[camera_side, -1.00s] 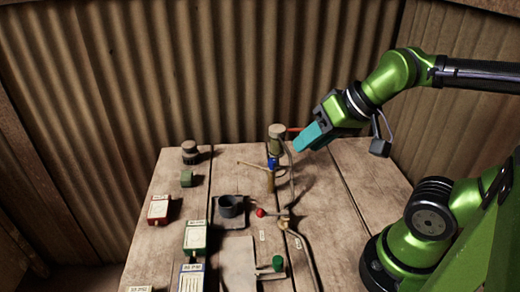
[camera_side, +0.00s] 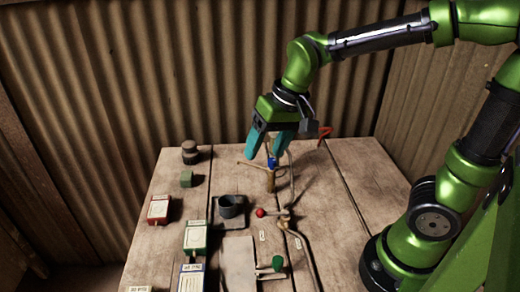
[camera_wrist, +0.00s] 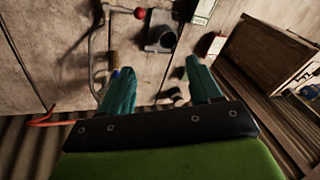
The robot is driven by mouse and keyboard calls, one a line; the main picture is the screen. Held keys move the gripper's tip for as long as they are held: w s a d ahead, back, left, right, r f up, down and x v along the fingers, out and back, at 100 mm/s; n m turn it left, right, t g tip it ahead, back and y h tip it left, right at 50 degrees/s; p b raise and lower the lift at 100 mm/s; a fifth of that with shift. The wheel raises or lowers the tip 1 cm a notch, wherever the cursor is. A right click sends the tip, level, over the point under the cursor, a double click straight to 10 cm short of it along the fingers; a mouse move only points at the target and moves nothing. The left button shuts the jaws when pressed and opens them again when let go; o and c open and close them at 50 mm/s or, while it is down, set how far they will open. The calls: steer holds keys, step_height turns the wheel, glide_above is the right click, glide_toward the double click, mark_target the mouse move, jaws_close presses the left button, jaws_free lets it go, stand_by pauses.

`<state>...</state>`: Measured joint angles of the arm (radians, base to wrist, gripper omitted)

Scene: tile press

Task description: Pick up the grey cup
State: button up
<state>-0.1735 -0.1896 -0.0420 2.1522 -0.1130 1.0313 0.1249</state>
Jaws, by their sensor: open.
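The dark grey cup (camera_side: 229,206) stands upright on a dark square plate (camera_side: 222,222) near the middle of the table in the side view. In the wrist view the cup (camera_wrist: 161,38) shows near the top, beyond the fingertips. My gripper (camera_side: 264,158) is above the back of the table, behind the cup and somewhat to its right. Its teal fingers point down, spread apart with nothing between them. In the wrist view the gripper (camera_wrist: 160,82) also shows open and empty, apart from the cup.
A post with a blue part (camera_side: 271,165) and pipework with a red knob (camera_side: 261,213) stand close to the cup's right. Red (camera_side: 158,208) and green (camera_side: 196,235) boxes, a small green block (camera_side: 187,178) and a dark jar (camera_side: 190,152) are at left. The right table boards are mostly clear.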

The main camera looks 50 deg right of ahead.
steer(key=w+a+f+m+g+h, duration=0.25)
steer(key=w+f, duration=0.25)
steer(key=w, duration=0.4)
steer(key=m, duration=0.3)
glide_above(227, 202)
steer(key=s+a, duration=0.1)
steer(key=shift+n+g+y, duration=0.25)
steer(key=shift+y, duration=0.1)
step_height(227, 202, down, 10)
steer(key=shift+s+f, duration=0.15)
steer(key=shift+f, duration=2.5)
steer(key=c, duration=0.7)
